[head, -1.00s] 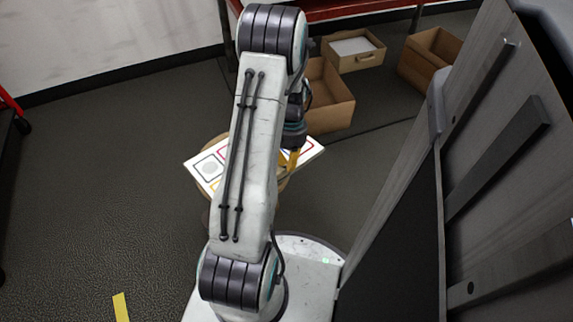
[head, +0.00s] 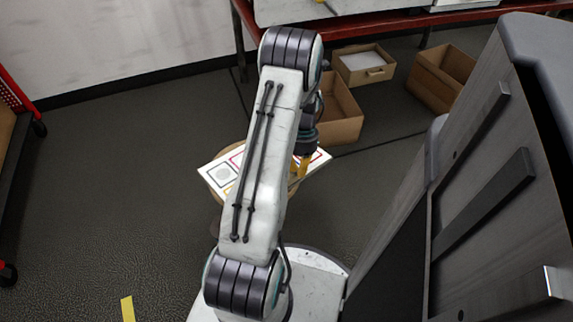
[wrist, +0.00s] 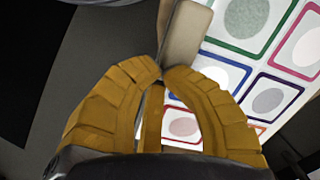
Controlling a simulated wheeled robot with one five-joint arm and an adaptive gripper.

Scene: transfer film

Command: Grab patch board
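The patch board (head: 222,174) is a white board with coloured frames around grey patches. It lies flat on a small round wooden stool (head: 217,194), partly hidden by my arm in the head view. It fills the upper right of the wrist view (wrist: 297,52) and also shows between my fingers there. My gripper (wrist: 162,76) has yellow fingers bowed outward with tips close together at the board's left side. In the head view my gripper (head: 299,178) points down at the board's right part. I cannot tell whether the board's edge is between the tips.
An open cardboard box (head: 340,115) stands on the floor behind the stool, with a smaller box (head: 364,66) and another box (head: 441,76) beyond. A red-framed table (head: 350,32) is at the back. A grey cabinet-like structure (head: 470,170) stands close on the right.

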